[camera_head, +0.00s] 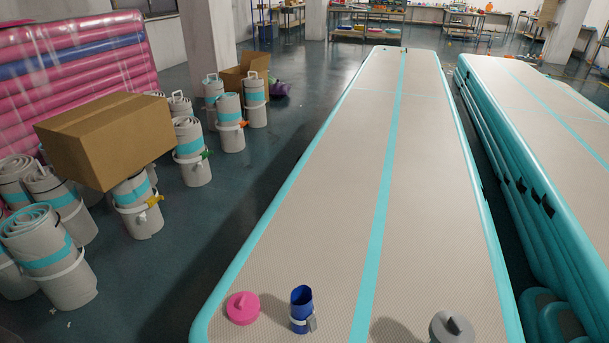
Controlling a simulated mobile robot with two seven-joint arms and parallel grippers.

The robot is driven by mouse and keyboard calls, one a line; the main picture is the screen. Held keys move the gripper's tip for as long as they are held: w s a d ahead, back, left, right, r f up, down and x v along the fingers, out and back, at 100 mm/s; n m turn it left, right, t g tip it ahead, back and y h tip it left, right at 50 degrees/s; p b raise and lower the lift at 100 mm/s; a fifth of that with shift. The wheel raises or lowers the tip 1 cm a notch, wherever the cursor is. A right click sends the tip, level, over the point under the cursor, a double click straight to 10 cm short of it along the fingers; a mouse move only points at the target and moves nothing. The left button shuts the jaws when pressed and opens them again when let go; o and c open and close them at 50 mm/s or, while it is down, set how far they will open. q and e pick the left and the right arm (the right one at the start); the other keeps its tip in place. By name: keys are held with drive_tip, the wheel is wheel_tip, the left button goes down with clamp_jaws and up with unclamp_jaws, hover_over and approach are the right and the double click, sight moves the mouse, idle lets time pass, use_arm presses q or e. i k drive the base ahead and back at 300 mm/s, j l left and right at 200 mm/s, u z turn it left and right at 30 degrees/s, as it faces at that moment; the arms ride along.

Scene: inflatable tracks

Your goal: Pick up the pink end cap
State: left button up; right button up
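The pink end cap (242,309) lies on the near left part of a long beige inflatable track (330,180) with turquoise edges. It is round, with a raised grip on top. A short blue cylinder (301,308) with a grey clip or band low on its side stands upright just right of the cap, apart from it. A round grey piece (450,330) with a raised ridge is at the bottom edge, right of the turquoise centre stripe, partly cut off. Neither of my grippers is in view.
A second stack of turquoise-sided tracks (535,190) runs along the right, across a narrow gap. Rolled grey tracks and a cardboard box (110,140) crowd the left.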

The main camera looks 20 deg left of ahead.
sight(244, 307)
drive_tip(key=u, duration=1.05)
